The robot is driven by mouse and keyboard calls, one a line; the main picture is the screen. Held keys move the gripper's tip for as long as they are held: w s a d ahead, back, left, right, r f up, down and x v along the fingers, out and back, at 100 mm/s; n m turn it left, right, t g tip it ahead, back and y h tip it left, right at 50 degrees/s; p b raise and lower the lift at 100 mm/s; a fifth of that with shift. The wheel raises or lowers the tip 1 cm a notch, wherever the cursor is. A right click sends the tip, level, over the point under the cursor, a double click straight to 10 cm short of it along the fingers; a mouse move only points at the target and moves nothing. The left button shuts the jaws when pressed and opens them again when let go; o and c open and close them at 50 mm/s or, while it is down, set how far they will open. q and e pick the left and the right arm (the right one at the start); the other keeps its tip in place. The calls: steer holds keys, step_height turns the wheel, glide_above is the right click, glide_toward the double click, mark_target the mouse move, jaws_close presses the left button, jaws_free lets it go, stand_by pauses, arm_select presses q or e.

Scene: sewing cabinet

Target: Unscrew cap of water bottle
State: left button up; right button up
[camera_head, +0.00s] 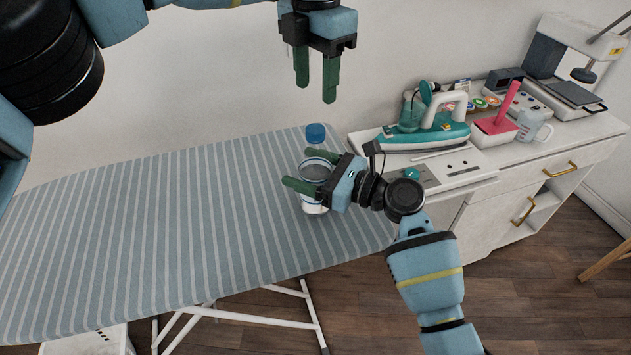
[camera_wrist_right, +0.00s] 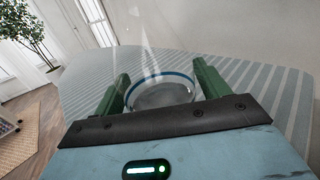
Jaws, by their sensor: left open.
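The water bottle (camera_head: 313,205) is clear, with a blue cap (camera_head: 315,132) on top. It stands upright near the right end of the striped ironing board. My right gripper (camera_head: 300,168) comes in from the right with its green fingers on either side of the bottle's body, below the cap. In the right wrist view the clear bottle with a blue ring (camera_wrist_right: 163,94) fills the space between the fingers of my right gripper (camera_wrist_right: 162,82). My left gripper (camera_head: 315,82) is open and empty, pointing down above the cap and apart from it.
The striped ironing board (camera_head: 150,220) is clear to the left of the bottle. A white cabinet (camera_head: 500,210) at the right carries a teal iron (camera_head: 425,137), a pink-handled item (camera_head: 505,110), a measuring cup (camera_head: 530,125) and a sewing machine (camera_head: 560,60). A plain wall is behind.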

mark_target(315, 128)
jaws_close()
arm_select(q)
steer(key=m, duration=0.6)
steer(key=shift+d+m, duration=0.1)
steer(key=shift+m, duration=0.2)
steer(key=m, duration=0.6)
steer(key=shift+s, duration=0.1)
steer(key=m, duration=0.4)
steer(key=shift+m, duration=0.4)
steer(key=m, duration=0.4)
steer(key=shift+m, duration=0.3)
steer(key=m, duration=0.4)
steer(key=shift+m, duration=0.3)
steer(key=m, duration=0.4)
steer(key=shift+m, duration=0.4)
steer(key=shift+f, duration=4)
